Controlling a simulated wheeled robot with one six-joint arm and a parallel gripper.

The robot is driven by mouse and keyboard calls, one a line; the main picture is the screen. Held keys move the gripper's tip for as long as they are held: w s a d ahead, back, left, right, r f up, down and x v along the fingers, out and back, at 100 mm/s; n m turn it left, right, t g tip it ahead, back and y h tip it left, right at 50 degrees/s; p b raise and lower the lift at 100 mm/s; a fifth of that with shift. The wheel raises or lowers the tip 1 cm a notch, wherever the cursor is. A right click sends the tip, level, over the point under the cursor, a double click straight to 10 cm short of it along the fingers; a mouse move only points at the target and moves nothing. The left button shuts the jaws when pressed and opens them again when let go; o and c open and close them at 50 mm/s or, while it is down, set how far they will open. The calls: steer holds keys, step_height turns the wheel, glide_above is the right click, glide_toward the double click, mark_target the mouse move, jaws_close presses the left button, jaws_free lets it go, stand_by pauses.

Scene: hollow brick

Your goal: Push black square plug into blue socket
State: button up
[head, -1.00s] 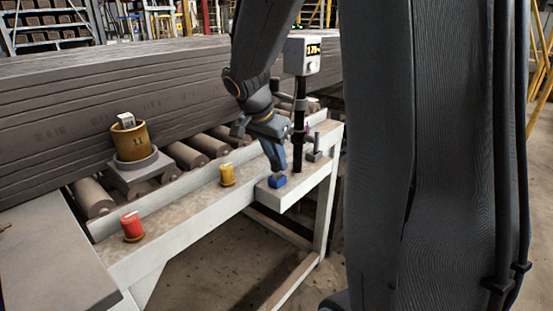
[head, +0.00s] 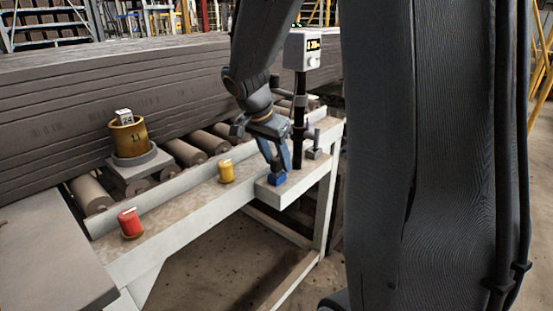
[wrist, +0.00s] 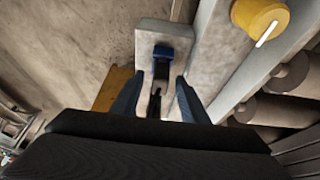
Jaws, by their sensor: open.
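The blue socket (head: 278,180) sits on the pale ledge at the right end of the bench. It also shows in the wrist view (wrist: 162,68), beyond my fingertips. My gripper (head: 278,165) points down just above the socket, its two fingers apart. In the wrist view the open fingers (wrist: 160,92) stand on either side of the line to the socket. A dark shape, likely the black square plug (head: 276,169), shows between the fingertips at the top of the socket. How deep it sits in the socket cannot be told.
A black post with a white display box (head: 303,52) stands close to the right of my gripper. A small grey fixture (head: 314,150) is behind it. A yellow knob (head: 226,171) and a red knob (head: 130,223) are along the bench to the left.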

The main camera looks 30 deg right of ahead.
steer(key=b+v, duration=0.1)
steer(key=v, duration=0.6)
steer(key=shift+r, duration=0.35)
steer(key=shift+a, duration=0.15)
steer(key=s+a+f+n+y, duration=0.2)
steer(key=s+a+f+n, duration=0.4)
steer(key=s+f+n, duration=0.1)
steer(key=s+a+f+n+g+y, duration=0.1)
steer(key=s+a+f+n+y, duration=0.1)
steer(key=s+a+f+n, duration=0.4)
step_height(320, 180, down, 4)
steer(key=shift+s+f+n, duration=0.25)
steer(key=shift+s+n, duration=0.25)
steer(key=shift+s, duration=0.05)
